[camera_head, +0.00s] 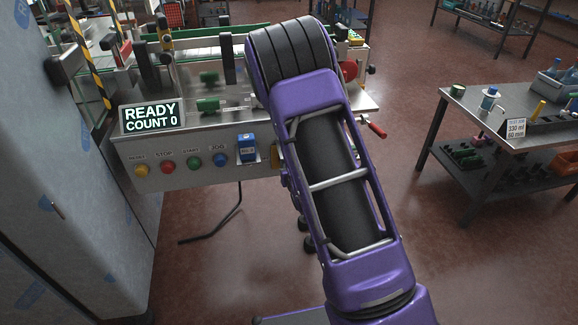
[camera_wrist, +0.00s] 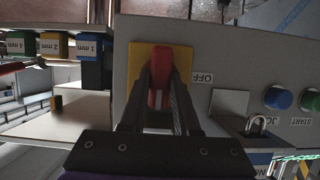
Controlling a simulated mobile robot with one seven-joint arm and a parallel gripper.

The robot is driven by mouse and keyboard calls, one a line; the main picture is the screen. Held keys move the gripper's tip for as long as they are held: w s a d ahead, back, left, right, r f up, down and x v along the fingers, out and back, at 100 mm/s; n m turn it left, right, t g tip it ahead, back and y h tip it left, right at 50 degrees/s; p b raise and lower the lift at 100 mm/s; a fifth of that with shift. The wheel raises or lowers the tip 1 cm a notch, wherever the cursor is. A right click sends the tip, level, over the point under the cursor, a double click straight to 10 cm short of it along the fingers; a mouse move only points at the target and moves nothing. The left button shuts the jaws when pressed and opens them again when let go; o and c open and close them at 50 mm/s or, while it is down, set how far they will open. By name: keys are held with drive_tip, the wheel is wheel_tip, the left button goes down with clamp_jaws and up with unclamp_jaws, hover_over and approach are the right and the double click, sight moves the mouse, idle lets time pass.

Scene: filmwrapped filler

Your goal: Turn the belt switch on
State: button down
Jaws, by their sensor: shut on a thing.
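The belt switch shows in the wrist view as a red handle (camera_wrist: 158,62) on a yellow plate (camera_wrist: 136,62) on the grey panel. An OFF label (camera_wrist: 202,77) is beside the plate. The handle lies lengthwise along the picture's vertical. My gripper (camera_wrist: 160,92) is shut on the red handle, with one finger on each side of it. In the head view my purple arm hides the handle and my gripper; only an edge of the yellow plate (camera_head: 275,157) shows. The display (camera_head: 151,117) reads READY, COUNT 0.
Blocks marked in mm, one blue (camera_wrist: 94,47), sit on the other side. A red-handled crank (camera_head: 377,130) sticks out right of my arm. A side table (camera_head: 470,105) stands right.

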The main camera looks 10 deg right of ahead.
idle(0.3)
drive_tip(key=c, duration=0.6)
unclamp_jaws()
drive_tip(key=shift+c, duration=0.2)
